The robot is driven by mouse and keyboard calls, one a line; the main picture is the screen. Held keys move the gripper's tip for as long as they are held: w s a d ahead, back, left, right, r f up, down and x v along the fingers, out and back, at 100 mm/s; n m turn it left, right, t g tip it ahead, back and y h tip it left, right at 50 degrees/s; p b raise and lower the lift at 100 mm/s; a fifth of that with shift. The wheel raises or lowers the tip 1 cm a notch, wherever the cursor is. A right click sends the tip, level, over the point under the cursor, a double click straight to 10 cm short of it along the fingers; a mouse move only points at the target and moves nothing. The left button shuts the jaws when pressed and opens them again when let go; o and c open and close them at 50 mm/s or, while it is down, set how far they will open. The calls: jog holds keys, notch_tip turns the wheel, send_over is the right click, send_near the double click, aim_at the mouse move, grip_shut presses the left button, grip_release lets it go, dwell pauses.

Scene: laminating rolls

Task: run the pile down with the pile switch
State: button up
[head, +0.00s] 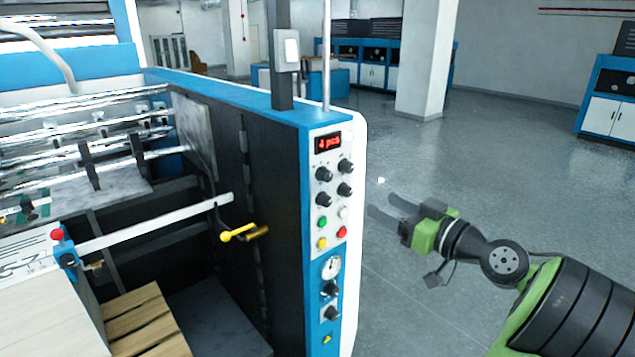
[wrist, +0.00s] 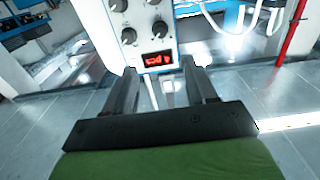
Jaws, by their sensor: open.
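The control panel (head: 330,190) is on the end of the blue and white machine in the head view. It has a red-lit display (head: 328,142), several black knobs (head: 324,174), and green, white, yellow and red buttons (head: 322,243). Below are a gauge (head: 331,267) and more black knobs (head: 329,289). I cannot tell which control is the pile switch. The pile (head: 35,300) is at the lower left on a wooden pallet (head: 140,322). My gripper (head: 381,204) is open and empty, right of the panel and apart from it. In the wrist view its fingers (wrist: 160,75) point toward the panel (wrist: 145,25).
A yellow-handled lever (head: 238,234) sticks out on the machine's inner side. A grey post with a white box (head: 287,50) stands on the machine's top. The floor (head: 440,160) right of the machine is clear. A white pillar (head: 428,60) and blue cabinets (head: 375,65) stand farther back.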

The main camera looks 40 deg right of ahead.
aim_at(329, 178)
jog(key=w+p, duration=0.2)
jog(key=w, duration=0.6)
jog(key=w+p, duration=0.2)
jog(key=w, duration=0.5)
jog(key=shift+w+a, duration=0.2)
jog(key=shift+w, duration=0.15)
jog(key=shift+f, duration=0.1)
grip_shut()
